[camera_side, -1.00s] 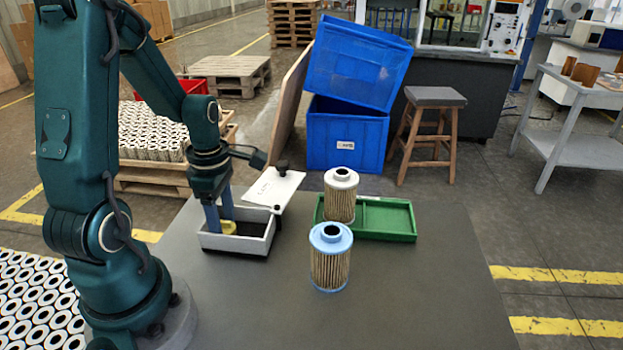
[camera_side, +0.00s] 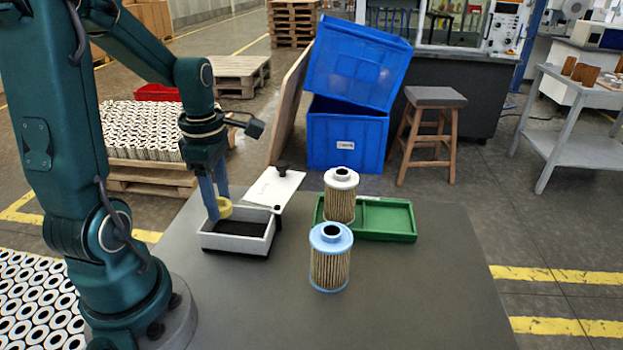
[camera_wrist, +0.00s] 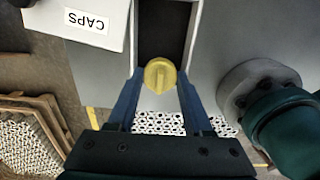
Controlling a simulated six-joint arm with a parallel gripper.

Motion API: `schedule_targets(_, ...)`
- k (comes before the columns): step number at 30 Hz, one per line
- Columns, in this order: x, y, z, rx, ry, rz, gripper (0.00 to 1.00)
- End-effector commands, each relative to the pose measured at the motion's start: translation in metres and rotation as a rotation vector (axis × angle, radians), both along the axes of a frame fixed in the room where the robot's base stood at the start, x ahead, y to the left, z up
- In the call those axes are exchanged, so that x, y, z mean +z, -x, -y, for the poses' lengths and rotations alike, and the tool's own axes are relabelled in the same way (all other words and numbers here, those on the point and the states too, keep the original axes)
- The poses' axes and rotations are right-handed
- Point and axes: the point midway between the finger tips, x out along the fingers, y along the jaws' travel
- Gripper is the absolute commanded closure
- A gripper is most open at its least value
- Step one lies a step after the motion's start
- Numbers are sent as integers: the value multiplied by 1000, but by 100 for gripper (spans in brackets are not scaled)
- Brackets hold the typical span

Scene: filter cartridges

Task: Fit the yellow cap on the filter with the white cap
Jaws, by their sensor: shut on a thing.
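My gripper (camera_side: 222,208) is shut on the yellow cap (camera_side: 224,209) and holds it just above the left part of the grey box (camera_side: 212,241). In the wrist view the yellow cap (camera_wrist: 160,75) sits between the blue fingertips. The filter with the white cap (camera_side: 340,207) stands upright in the left part of the green tray (camera_side: 395,237), to the right of my gripper. A filter with a blue cap (camera_side: 330,268) stands upright on the table in front of the tray.
A white lid (camera_side: 275,188) with a black knob leans at the back of the grey box; its CAPS label shows in the wrist view (camera_wrist: 86,20). The right compartment of the green tray is empty. The table (camera_side: 400,300) is clear at the front right.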

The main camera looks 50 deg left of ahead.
Motion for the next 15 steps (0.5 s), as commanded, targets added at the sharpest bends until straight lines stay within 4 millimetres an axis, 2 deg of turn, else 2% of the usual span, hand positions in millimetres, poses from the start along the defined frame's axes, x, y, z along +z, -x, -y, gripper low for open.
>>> schedule_targets(3,21,-1,-1,0,-5,6,85)
schedule_targets(10,45,-4,-1,-1,-1,1,85)
schedule_targets(15,56,-25,-6,-4,-1,1,85)
